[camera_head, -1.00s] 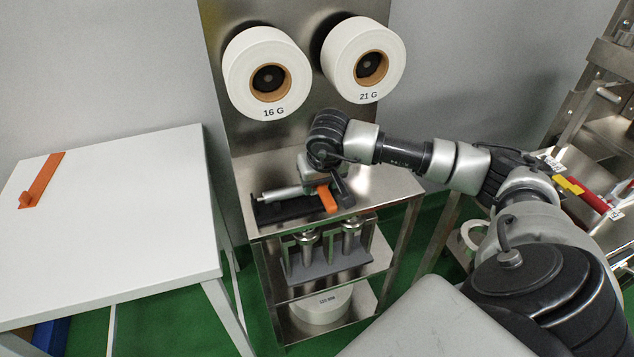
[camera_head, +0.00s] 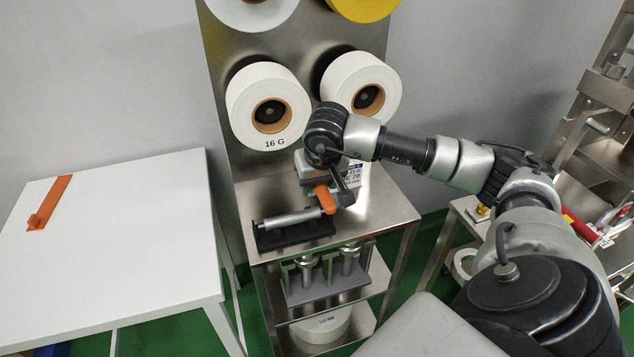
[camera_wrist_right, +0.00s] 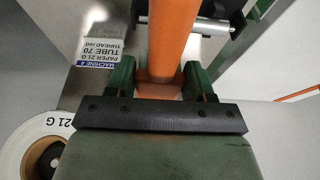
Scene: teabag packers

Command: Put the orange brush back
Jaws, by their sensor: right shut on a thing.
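In the right wrist view the orange brush (camera_wrist_right: 174,40) sits between the two green fingers (camera_wrist_right: 160,80) and runs up out of the picture. Its far end is hidden there. A flat orange strip with a raised end (camera_head: 50,203) lies on the white table (camera_head: 120,260). My left gripper is out of view.
White reels (camera_head: 268,106) hang on the steel back panel above the shelf (camera_head: 385,205). A white label (camera_head: 355,175) shows behind the gripper. Metal parts (camera_head: 322,278) stand on the lower shelf. A steel rack with red-handled items (camera_head: 580,227) is at the right. Most of the white table is bare.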

